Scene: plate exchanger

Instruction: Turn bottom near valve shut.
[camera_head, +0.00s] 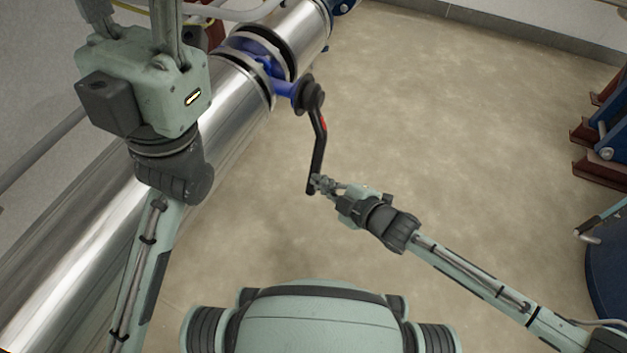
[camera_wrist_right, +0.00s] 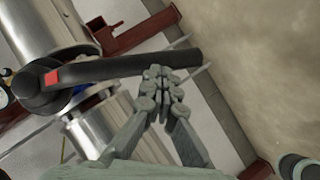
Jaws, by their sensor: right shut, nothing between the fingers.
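The valve has a blue body (camera_head: 258,52) set in a thick silver pipe. Its black lever (camera_head: 319,140) with a red mark hangs off the pipe's right side, pointing down the picture at an angle to the pipe. The lever also crosses the right wrist view (camera_wrist_right: 130,68). My right gripper (camera_head: 320,184) is shut and empty at the lever's free end; its closed fingertips (camera_wrist_right: 160,82) appear right beside the lever's edge, and I cannot tell if they touch. My left gripper (camera_head: 165,30) is at the upper left in front of the pipe, its fingertips cut off by the frame.
The silver pipe (camera_head: 110,240) runs diagonally along the left. Dark red and blue metal frames (camera_head: 600,135) stand at the right edge, with a dark blue round object (camera_head: 606,265) below them. The concrete floor (camera_head: 450,130) between is clear.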

